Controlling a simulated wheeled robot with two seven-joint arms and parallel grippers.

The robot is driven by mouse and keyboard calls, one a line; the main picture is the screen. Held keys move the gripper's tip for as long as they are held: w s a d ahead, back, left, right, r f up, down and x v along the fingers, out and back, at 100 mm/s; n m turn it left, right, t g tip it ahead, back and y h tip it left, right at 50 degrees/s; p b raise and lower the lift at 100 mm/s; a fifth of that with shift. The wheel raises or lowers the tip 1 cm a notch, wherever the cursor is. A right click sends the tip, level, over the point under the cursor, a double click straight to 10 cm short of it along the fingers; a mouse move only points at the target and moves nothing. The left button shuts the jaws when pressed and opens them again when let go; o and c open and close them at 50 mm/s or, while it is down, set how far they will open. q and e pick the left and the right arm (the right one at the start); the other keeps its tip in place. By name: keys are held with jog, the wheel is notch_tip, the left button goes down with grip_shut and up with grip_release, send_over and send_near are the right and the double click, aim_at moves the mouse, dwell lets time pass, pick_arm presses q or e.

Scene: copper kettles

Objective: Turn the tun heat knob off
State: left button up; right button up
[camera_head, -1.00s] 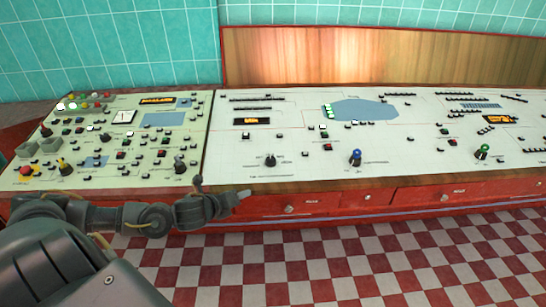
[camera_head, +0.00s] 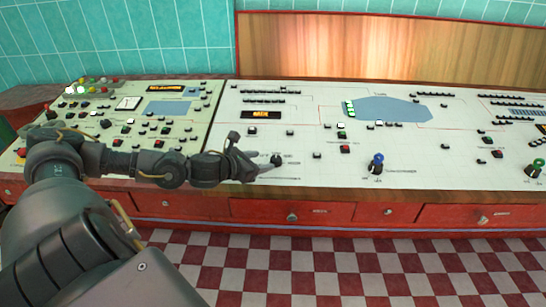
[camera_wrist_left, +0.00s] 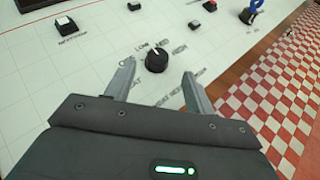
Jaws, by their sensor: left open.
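A black round heat knob (camera_head: 276,160) with a white pointer stands on the white control panel. In the left wrist view the knob (camera_wrist_left: 156,61) is just ahead of and between my fingertips, ringed by small setting labels. Its white pointer faces the top of the picture, near the LOW and MEDIUM labels; I cannot tell the exact setting. My left gripper (camera_head: 262,160) is open and low over the panel, just left of the knob in the head view. In the wrist view its two fingers (camera_wrist_left: 159,72) are spread with a gap to the knob. My right gripper is not in view.
A blue-topped knob (camera_head: 376,163) and a green-topped knob (camera_head: 535,168) stand further right on the panel. Small push buttons (camera_wrist_left: 134,5) lie around. Red drawers (camera_head: 345,212) form the front below the panel edge.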

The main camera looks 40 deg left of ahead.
aim_at(275, 158)
pick_arm(q)
jog(key=p+x, duration=0.1)
jog(key=x, duration=0.5)
jog(key=shift+w+a+f, duration=0.1)
jog(key=shift+f, duration=0.1)
jog(key=shift+w+f, duration=0.1)
jog(key=shift+w, duration=0.15)
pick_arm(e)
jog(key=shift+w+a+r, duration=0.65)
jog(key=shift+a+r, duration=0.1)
pick_arm(q)
jog(key=c, duration=0.9)
jog(key=shift+a, duration=0.2)
jog(key=shift+c, duration=0.3)
jog(key=shift+d, duration=0.15)
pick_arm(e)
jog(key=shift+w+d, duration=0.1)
